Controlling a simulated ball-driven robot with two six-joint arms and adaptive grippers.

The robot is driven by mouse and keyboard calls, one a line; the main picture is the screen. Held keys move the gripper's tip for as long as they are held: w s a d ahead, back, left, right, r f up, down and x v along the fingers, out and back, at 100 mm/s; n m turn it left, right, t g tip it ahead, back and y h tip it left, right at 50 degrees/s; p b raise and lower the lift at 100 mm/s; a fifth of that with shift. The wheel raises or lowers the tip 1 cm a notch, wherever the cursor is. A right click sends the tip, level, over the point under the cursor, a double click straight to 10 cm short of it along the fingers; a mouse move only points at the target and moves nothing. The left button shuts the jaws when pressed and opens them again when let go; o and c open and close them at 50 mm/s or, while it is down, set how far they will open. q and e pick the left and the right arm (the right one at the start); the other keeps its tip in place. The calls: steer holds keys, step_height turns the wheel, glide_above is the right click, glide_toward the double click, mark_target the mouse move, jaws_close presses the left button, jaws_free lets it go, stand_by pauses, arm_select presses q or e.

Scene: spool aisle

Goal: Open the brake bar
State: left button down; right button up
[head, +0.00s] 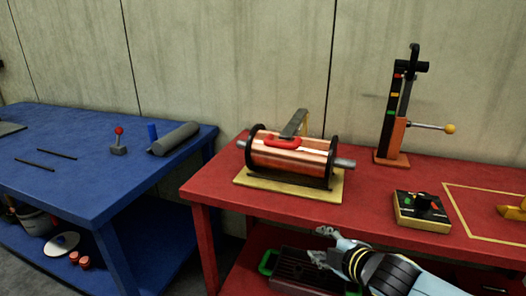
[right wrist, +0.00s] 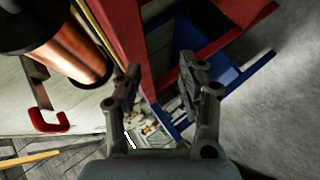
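The brake bar (head: 294,124) is a grey metal strip running from behind the copper spool (head: 270,160) over its top, with a red handle (head: 283,143) at its front end. The handle lies low against the winding; I cannot tell whether it touches. In the right wrist view the bar (right wrist: 38,82), red handle (right wrist: 50,124) and copper spool (right wrist: 75,55) are at the left, clear of the fingers. My right gripper (head: 321,244) is in front of the red table's front edge, below and right of the spool. Its fingers (right wrist: 160,75) are apart and empty. My left gripper is not in view.
The spool's wooden base (head: 245,182) sits on the red table (head: 212,187). A tall post with a yellow-knobbed lever (head: 450,129) and a button box (head: 422,211) stand to its right. A blue table (head: 95,185) is at left. A green-handled crate (head: 292,270) is below.

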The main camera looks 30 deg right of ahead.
steer(key=w+a+r+n+t+p, duration=0.1)
steer(key=w+r+n+t+p, duration=0.15)
steer(key=r, duration=0.95)
steer(key=n+t+y, duration=0.1)
steer(key=t, duration=0.1)
glide_toward(283, 146)
steer(key=w, duration=0.3)
steer(key=w+f+p, duration=0.1)
steer(key=w, duration=0.7)
steer(key=shift+d+f, duration=0.25)
steer(key=shift+d, duration=0.15)
jaws_close()
